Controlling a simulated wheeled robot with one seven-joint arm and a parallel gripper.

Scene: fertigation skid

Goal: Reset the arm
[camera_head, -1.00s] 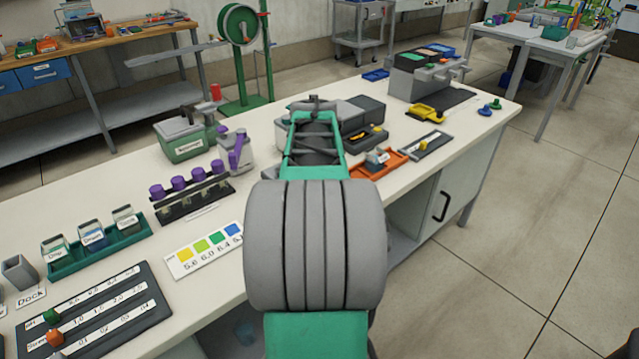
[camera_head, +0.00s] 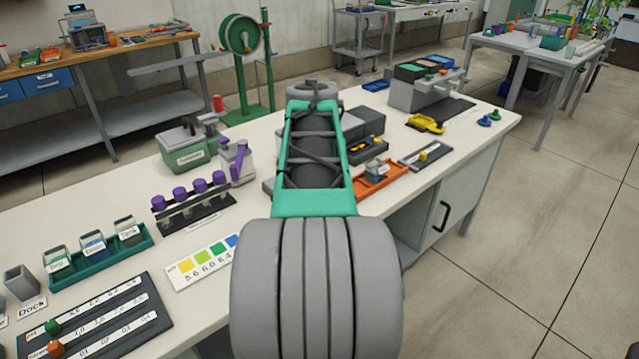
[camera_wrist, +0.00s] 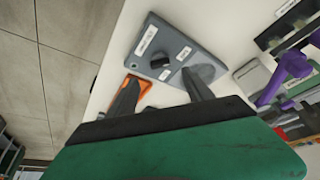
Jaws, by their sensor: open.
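My arm reaches over the white bench (camera_head: 105,230) in the head view, its grey joint and green forearm filling the middle. My gripper is hidden behind the arm there. In the wrist view my gripper (camera_wrist: 160,92) shows two dark fingers, spread apart with nothing held between them. Beyond the fingers lies a grey device (camera_wrist: 172,48) with white labels and a black knob. Part of an orange tray (camera_wrist: 146,87) shows by the left finger.
The bench holds a teal rack (camera_head: 100,268) of labelled cups, purple-capped vials (camera_head: 190,195), a colour chart (camera_head: 200,262) and a dark slider board (camera_head: 95,318). The orange tray (camera_head: 380,184) and a yellow tool (camera_head: 427,124) lie to the right. Floor at right is clear.

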